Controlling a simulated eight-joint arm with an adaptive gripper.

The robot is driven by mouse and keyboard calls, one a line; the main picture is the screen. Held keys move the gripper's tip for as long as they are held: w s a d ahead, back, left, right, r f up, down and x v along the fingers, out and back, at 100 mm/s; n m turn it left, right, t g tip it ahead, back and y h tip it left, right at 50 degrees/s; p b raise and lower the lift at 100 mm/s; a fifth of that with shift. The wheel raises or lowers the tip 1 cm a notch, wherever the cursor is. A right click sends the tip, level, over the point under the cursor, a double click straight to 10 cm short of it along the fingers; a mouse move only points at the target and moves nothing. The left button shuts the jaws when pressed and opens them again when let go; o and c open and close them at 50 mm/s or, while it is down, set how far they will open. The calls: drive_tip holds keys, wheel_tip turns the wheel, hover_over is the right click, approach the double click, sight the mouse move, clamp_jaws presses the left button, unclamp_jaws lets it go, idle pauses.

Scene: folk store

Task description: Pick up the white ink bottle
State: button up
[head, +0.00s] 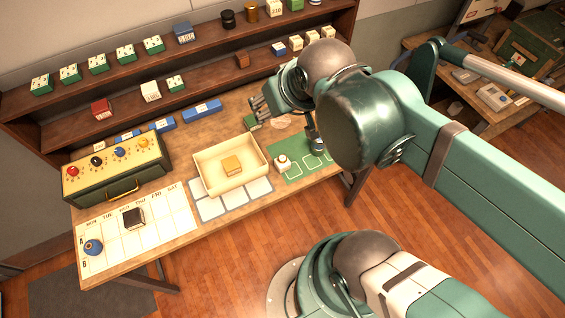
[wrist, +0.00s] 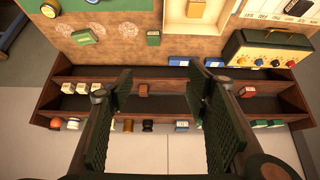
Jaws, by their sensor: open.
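A small white bottle-like item with a dark centre on top (head: 282,163) stands on the left part of the green mat (head: 294,174). It looks like the white ink bottle, but it is too small to be sure. In the wrist view it is at the top left (wrist: 49,9). My gripper (head: 262,104) is raised over the back right of the table. In the wrist view my gripper (wrist: 157,82) is open, with nothing between its fingers, over the brown shelf (wrist: 158,104) and well apart from the white item.
A cream tray (head: 207,184) holding an orange block (head: 231,165) stands left of the mat. A yellow-fronted box with knobs (head: 90,181) is farther left. Shelves with several small boxes line the back. A green block (head: 250,123) lies near the gripper.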

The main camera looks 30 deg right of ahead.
drive_tip(key=shift+f, duration=0.1)
drive_tip(key=n+g+b, duration=0.7)
drive_tip(key=n+b, duration=0.5)
drive_tip(key=n, duration=0.6)
hover_over(284, 158)
wheel_tip(284, 158, down, 31)
drive_tip(key=shift+w, duration=0.1)
drive_tip(key=shift+f+n, duration=0.4)
drive_tip(key=shift+f, duration=0.25)
drive_tip(key=shift+f+b, duration=0.5)
drive_tip(key=shift+f, duration=0.75)
